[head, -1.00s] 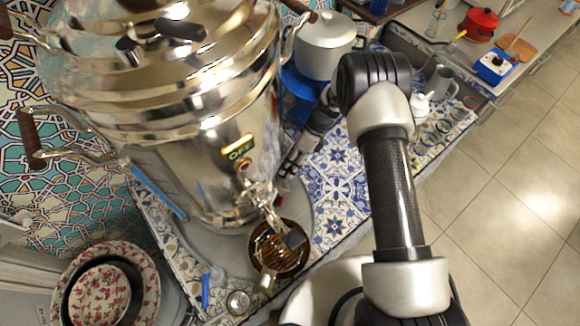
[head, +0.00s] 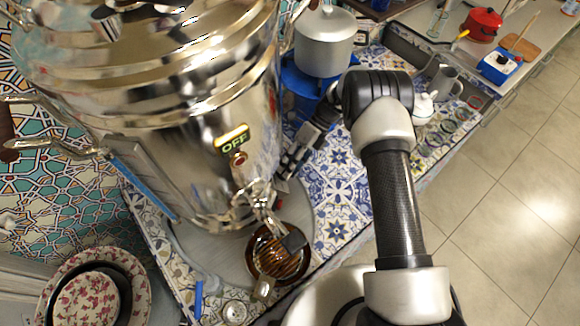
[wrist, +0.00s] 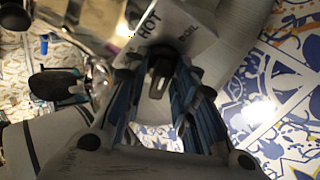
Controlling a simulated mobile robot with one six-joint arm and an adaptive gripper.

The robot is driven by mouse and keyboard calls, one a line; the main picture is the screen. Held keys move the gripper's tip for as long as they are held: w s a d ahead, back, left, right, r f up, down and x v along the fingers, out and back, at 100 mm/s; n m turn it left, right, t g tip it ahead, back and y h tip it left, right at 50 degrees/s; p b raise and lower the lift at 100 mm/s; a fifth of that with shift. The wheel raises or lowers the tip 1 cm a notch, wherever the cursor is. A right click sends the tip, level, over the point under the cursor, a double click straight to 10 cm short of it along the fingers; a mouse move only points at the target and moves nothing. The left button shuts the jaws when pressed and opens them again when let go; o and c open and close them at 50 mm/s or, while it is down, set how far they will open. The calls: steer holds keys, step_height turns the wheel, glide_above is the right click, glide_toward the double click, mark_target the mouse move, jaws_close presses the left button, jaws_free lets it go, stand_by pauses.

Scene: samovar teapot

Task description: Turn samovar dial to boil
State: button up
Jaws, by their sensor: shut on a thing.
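In the wrist view, a grey panel (wrist: 185,35) carries the words HOT and BOIL. The small dial (wrist: 158,75) sits below these words, between my fingertips. My gripper (wrist: 160,80) is shut on the dial, with a blue-padded finger on each side. In the head view, my gripper (head: 296,155) is at the samovar's lower right side, and the dial is hidden there.
A brown glass bowl (head: 278,255) stands under the tap. A grey pot (head: 324,42) stands on a blue stove (head: 302,92) behind my gripper. A patterned plate and bowl (head: 90,298) are at lower left. Tiled counter (head: 335,200) shows between samovar and arm.

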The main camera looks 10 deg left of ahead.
stand_by(0.3)
steer(key=o, duration=0.8)
steer(key=shift+c, duration=0.2)
steer(key=v, duration=0.7)
steer(key=shift+r, duration=0.2)
steer(key=shift+w+d, duration=0.15)
